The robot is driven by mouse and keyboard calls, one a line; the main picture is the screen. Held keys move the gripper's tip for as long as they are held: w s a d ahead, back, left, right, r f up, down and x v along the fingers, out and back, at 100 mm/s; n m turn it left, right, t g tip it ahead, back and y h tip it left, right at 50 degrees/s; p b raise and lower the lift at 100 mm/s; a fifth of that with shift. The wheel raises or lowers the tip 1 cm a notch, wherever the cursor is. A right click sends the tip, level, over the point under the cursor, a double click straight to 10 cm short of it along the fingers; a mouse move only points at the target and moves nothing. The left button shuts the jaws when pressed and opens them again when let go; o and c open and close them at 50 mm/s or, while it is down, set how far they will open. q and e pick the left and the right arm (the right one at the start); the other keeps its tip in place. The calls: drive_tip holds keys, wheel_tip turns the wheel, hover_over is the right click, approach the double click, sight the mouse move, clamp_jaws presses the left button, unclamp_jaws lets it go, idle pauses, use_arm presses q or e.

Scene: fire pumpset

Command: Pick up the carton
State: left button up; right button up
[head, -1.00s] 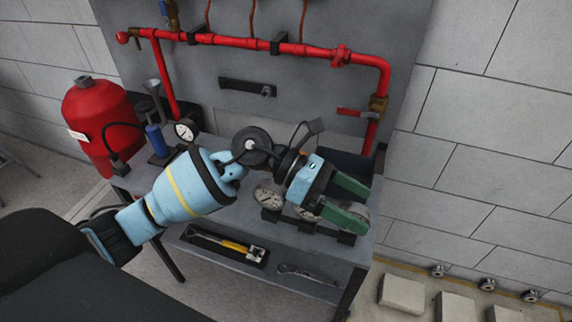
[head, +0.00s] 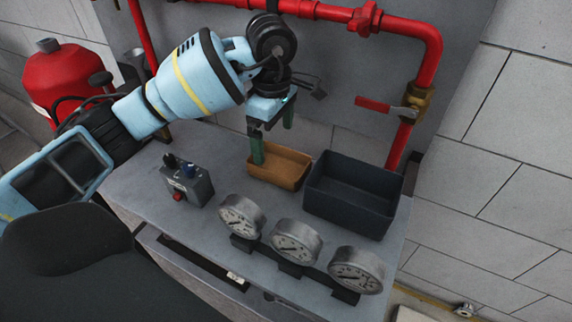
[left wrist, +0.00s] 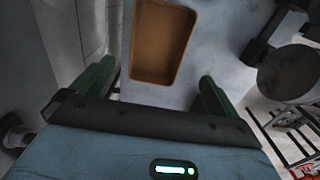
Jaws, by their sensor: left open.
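The carton (head: 277,172) looks like a small open orange-brown tray. It sits on the grey bench top, left of the dark bin. It also shows in the left wrist view (left wrist: 160,45), just beyond the fingers. My left gripper (head: 272,142) is open, its green fingers pointing down at the carton's back left part. In the head view one finger overlaps the carton's left edge; I cannot tell whether it touches. In the left wrist view the gap between the fingers (left wrist: 155,85) is empty. My right gripper is not in view.
A dark open bin (head: 352,196) stands right beside the carton. Several gauges, one here (head: 294,242), line the bench's front. A small control box (head: 187,186) sits to the left. Red pipework with a valve lever (head: 372,104) runs behind. A red tank (head: 66,82) stands at left.

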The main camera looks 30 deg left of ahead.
sight(279, 170)
use_arm(q)
drive_tip(key=shift+s+f, duration=0.15)
drive_tip(key=shift+f, duration=0.7)
drive_tip(key=shift+w+d+f, duration=0.1)
drive_tip(key=shift+w+f, duration=0.05)
drive_tip(key=shift+f, duration=0.85)
drive_tip(key=shift+w+d+f, duration=0.1)
drive_tip(key=shift+w+f, duration=0.05)
drive_tip(key=shift+f, duration=0.85)
drive_tip(key=shift+w+d+f, duration=0.1)
drive_tip(key=shift+w+f, duration=0.05)
drive_tip(key=shift+f, duration=0.85)
drive_tip(key=c, duration=1.2)
drive_tip(key=shift+o, duration=0.2)
drive_tip(key=shift+r, duration=0.1)
wheel_tip(279, 170, up, 10)
